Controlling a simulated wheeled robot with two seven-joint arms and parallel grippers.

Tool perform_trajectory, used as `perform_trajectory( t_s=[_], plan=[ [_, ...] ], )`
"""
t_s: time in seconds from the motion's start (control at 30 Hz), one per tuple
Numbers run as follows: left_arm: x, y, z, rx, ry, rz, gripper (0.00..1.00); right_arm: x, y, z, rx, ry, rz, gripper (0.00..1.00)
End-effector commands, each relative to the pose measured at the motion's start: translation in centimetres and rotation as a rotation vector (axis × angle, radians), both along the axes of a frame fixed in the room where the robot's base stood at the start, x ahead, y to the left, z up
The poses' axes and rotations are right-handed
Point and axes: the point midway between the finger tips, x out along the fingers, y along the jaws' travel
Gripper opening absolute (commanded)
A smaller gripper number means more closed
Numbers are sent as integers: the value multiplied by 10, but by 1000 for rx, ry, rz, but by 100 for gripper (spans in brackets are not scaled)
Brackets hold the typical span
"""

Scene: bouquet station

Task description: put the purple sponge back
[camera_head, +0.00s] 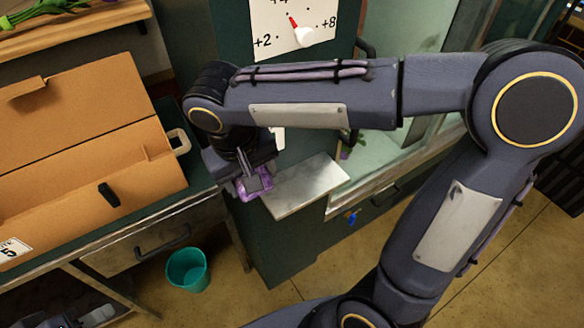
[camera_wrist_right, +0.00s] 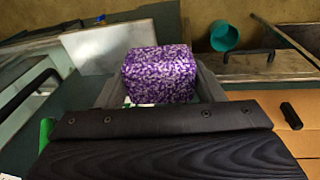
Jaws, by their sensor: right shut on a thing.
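The purple sponge (camera_head: 256,184) is a speckled purple and white block. It is held in my right gripper (camera_head: 250,176), which comes in from the right in the head view. The right wrist view shows the sponge (camera_wrist_right: 159,75) between the two fingers, with the jaws shut on it. In the head view the sponge is by the left edge of a pale metal shelf plate (camera_head: 305,186). I cannot tell whether it touches the plate. My left gripper is not clearly in view.
An open cardboard box (camera_head: 95,125) lies on the green bench at left. A teal bin (camera_head: 187,269) stands on the floor below. A dial board (camera_head: 290,28) is above my right arm. A glass-fronted cabinet (camera_head: 400,165) stands right of the plate. Floor is free in front.

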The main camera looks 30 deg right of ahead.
Motion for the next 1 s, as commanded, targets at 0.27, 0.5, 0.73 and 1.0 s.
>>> perform_trajectory(
  t_s=[0.27,0.5,0.73,1.0],
  plan=[
    [0,0,0,0,0,0,39,0,0,0,1,0,-1,40],
    [0,0,8,0,0,0,39,11,-33,-13,0,4,-10,40],
    [0,0,20,0,0,0,39,30,-86,-38,1,6,-10,40],
    [0,0,23,0,0,0,39,43,-119,-83,2,4,-2,40]
  ],
)
